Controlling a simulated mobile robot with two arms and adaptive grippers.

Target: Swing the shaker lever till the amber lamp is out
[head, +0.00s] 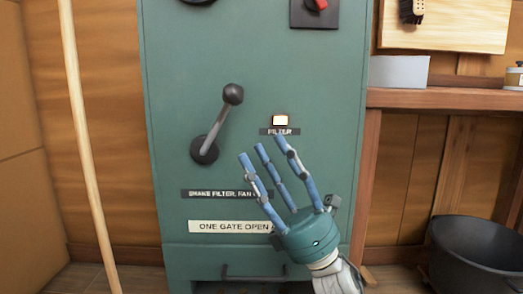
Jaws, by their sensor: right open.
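The shaker lever is a grey bar (217,124) on the front of a green cabinet (180,75). It leans up and to the right from a dark round pivot to a dark ball knob (233,94). My left gripper is not in view.
A red and black switch (316,5) sits at the cabinet's top right. A drawer-like handle (254,278) is low on the front. A wooden pole (88,140) stands left. A wooden bench (440,98) and a black bucket (478,260) are on the right.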

